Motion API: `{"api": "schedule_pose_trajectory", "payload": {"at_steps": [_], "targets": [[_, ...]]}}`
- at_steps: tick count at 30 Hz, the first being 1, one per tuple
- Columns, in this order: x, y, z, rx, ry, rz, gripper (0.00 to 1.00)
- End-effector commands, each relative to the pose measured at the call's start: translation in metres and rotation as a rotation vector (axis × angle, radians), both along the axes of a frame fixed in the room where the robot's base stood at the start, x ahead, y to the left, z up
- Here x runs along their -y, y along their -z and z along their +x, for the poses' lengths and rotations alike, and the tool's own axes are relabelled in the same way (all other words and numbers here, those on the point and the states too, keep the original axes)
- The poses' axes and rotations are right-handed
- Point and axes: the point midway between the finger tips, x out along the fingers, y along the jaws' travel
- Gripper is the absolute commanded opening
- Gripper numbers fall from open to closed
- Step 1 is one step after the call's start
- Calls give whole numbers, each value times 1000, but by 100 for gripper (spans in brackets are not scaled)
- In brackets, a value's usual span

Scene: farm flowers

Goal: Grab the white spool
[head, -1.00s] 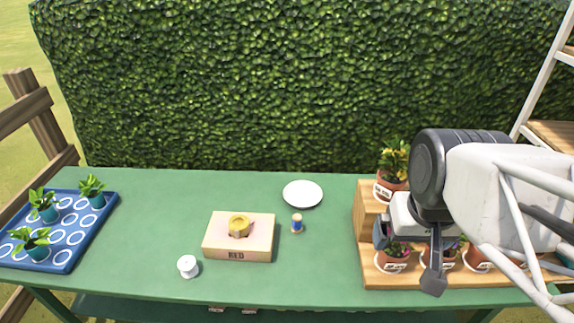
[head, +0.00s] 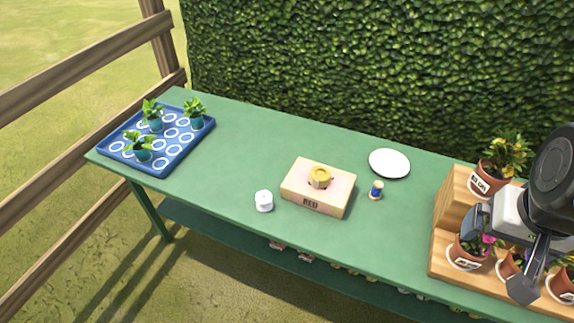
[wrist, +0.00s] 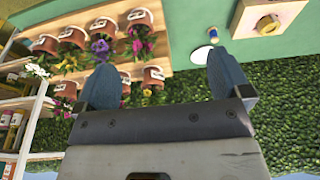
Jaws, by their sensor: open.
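A small white spool (head: 264,201) stands on the green table near its front edge, left of a wooden box. A spool with blue thread (head: 376,190) stands to the right of the box; it also shows in the wrist view (wrist: 213,36). My gripper (head: 498,250) is at the far right in the head view, over the wooden plant stand. In the wrist view its two blue-grey fingers (wrist: 165,85) are wide apart with nothing between them. The gripper is far from the white spool, which I do not see in the wrist view.
The wooden box (head: 317,188) marked RED has a yellow piece on top. A white plate (head: 389,163) lies behind it. A blue tray (head: 189,147) with several seedlings is at the left. Potted flowers stand on the wooden stand (head: 445,232) at right. The table between tray and box is mostly clear.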

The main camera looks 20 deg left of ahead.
Motion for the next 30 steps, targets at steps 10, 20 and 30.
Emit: {"api": "schedule_pose_trajectory", "payload": {"at_steps": [10, 20, 30], "targets": [[0, 0, 0, 0, 0, 0, 96], [0, 0, 0, 0, 0, 0, 68], [-7, 3, 4, -10, 7, 30, 68]]}}
